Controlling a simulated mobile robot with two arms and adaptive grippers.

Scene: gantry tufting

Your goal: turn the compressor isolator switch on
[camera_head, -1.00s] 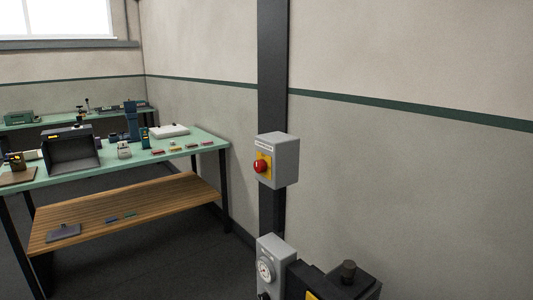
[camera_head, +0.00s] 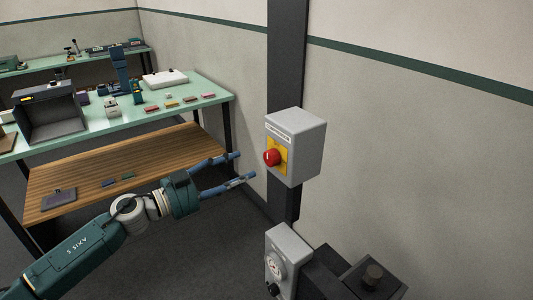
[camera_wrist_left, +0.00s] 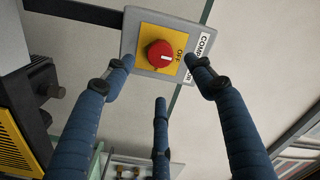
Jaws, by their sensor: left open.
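The compressor isolator is a grey box (camera_head: 308,148) on a dark post, with a yellow plate and a red rotary knob (camera_head: 271,157) on its front. In the left wrist view the red knob (camera_wrist_left: 157,54) sits near the top centre, with a white line on it. "OFF" is printed beside the knob, and a partly hidden label starts "COMP". My left gripper (camera_head: 247,165) is open and empty, left of the knob and pointing towards it. Its blue fingers are spread; in the head view a gap shows between fingertips and knob.
A lower grey box with a gauge (camera_head: 275,265) is on the post below the isolator, beside dark equipment (camera_head: 372,275). A green-topped bench (camera_head: 60,155) with instruments and a wooden lower shelf (camera_head: 150,160) stands left.

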